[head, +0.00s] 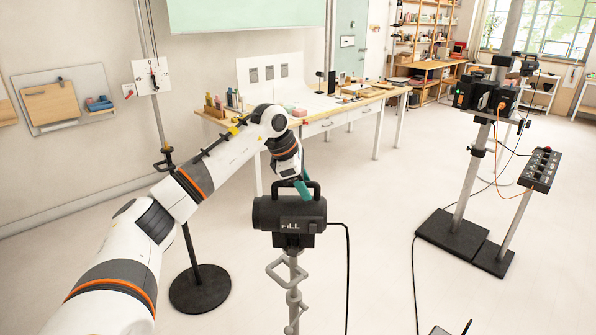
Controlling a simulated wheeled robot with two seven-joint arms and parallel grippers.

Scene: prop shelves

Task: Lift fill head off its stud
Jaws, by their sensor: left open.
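The fill head (268,214) is a black cylindrical lamp marked "FILL" with a carry handle on top. It sits upright on a grey stand (292,290) in the lower middle of the head view. My left gripper (304,190), with teal fingers, points down at the handle from behind and above. It is open. The handle partly overlaps the fingers, so I cannot tell whether they touch it. The stud under the head is mostly hidden by the lamp's lower mount. My right gripper is not in view.
A black cable (347,270) hangs from the lamp's right side. A round-based stand (200,289) is close behind my left arm. A workbench (330,108) stands behind. Another stand with a control box (540,170) is at right. Open floor lies between.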

